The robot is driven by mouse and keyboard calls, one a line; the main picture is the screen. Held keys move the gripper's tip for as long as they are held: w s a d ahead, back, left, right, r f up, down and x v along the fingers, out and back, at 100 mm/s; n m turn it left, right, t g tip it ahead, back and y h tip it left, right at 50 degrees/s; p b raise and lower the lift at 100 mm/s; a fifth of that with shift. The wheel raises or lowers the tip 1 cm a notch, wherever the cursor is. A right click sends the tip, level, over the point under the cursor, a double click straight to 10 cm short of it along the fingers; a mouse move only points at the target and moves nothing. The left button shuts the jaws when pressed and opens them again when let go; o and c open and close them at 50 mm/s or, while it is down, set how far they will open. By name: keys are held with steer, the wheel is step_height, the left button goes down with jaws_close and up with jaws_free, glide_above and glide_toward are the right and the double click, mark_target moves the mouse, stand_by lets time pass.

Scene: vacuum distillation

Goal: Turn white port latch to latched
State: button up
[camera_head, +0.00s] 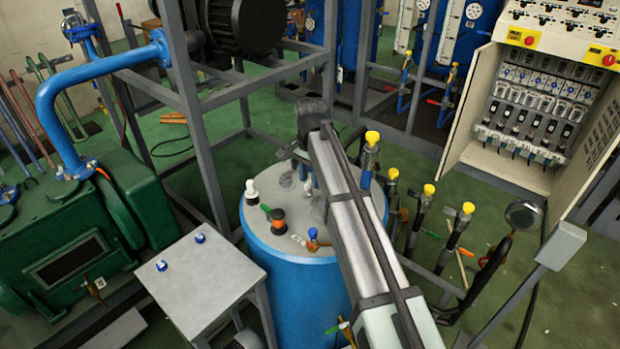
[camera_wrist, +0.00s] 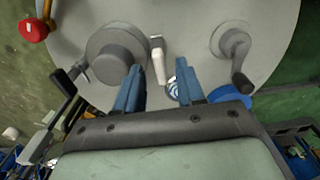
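A grey round lid (camera_wrist: 190,30) fills the upper wrist view. On it, a small white lever (camera_wrist: 158,60) stands between a round grey port cover (camera_wrist: 115,55) and a grey hub with a dark-handled crank (camera_wrist: 235,45). I take this lever for the white port latch. My gripper (camera_wrist: 161,66) is open, its blue fingers on either side of the lever with visible gaps. I cannot tell the lever's depth between them. In the head view the lid tops a blue tank (camera_head: 290,300); my arm hides part of it, and I cannot make out the lever there.
A white-topped fitting (camera_head: 251,190) and an orange-black knob (camera_head: 277,220) stand on the lid's left part. Several yellow-capped valves (camera_head: 428,190) rise right of the tank. A small grey table (camera_head: 200,280) stands to its left. A red knob (camera_wrist: 33,30) shows at the wrist view's upper left.

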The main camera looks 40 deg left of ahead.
steer(key=shift+f, duration=0.4)
jaws_close()
